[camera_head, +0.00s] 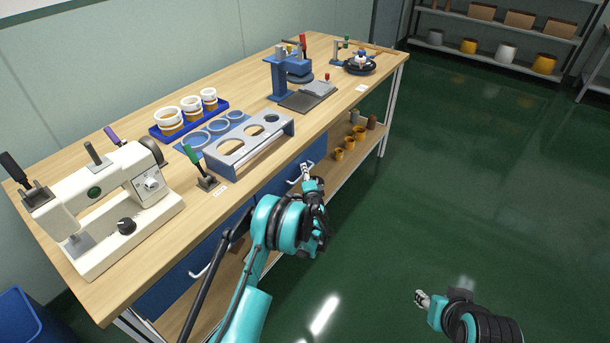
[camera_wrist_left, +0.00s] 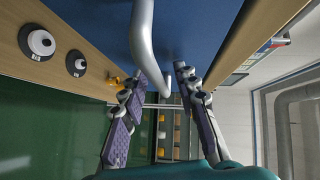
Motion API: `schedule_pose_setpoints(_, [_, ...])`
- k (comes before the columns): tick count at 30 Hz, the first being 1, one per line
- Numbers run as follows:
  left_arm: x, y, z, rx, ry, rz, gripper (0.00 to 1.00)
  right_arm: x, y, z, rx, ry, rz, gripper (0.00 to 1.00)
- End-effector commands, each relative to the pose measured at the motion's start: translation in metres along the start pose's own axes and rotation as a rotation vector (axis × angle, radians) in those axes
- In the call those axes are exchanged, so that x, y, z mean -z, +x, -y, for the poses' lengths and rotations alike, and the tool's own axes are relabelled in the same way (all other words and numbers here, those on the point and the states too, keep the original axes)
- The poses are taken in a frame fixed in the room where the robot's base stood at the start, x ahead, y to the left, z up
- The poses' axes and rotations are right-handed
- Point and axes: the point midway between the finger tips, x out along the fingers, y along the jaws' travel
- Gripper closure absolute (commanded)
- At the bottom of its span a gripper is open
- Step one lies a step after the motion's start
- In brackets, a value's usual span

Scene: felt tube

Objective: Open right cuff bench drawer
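The bench's blue right drawer (camera_head: 277,178) is under the tabletop, and its front looks flush. Its pale bar handle (camera_head: 293,181) sticks out from the front. In the left wrist view the blue drawer front (camera_wrist_left: 205,28) fills the top, and the grey curved handle (camera_wrist_left: 142,32) runs down toward the space between my fingers. My left gripper (camera_head: 307,172) is at this handle. In its wrist view the left gripper (camera_wrist_left: 164,82) is open, with the fingers apart on either side of the handle's lower part; contact is unclear. My right gripper (camera_head: 421,298) is over the floor, away from the bench.
A second drawer handle (camera_head: 208,264) is on the left drawer. The tabletop (camera_head: 240,190) carries a sewing machine (camera_head: 105,205), a grey holed rack (camera_head: 250,143) and a blue tray with cups (camera_head: 188,121). A lower shelf (camera_head: 335,172) holds orange cups. The green floor to the right is clear.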

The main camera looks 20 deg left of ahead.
Motion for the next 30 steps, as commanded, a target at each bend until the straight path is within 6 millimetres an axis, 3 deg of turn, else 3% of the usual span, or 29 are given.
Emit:
schedule_pose_setpoints(3, [0.0, 0.0, 0.0, 0.0, 0.0, 0.0, 0.72, 0.0, 0.0, 0.0, 0.0, 0.0, 0.0, 0.6])
schedule_pose_setpoints(6, [0.0, 0.0, 0.0, 0.0, 0.0, 0.0, 0.98, 0.0, 0.0, 0.0, 0.0, 0.0, 0.0, 0.6])
schedule_pose_setpoints(7, [0.0, 0.0, 0.0, 0.0, 0.0, 0.0, 1.0, 0.0, 0.0, 0.0, 0.0, 0.0, 0.0, 0.6])
schedule_pose_setpoints(20, [0.009, -0.009, -0.002, 0.0, 0.001, -0.002, 1.0, 0.0, 0.0, 0.0, 0.0, 0.0, 0.0, 0.6])
schedule_pose_setpoints(30, [0.06, -0.06, -0.018, -0.002, 0.0, -0.005, 1.0, 0.0, 0.0, 0.0, 0.0, 0.0, 0.0, 0.6])
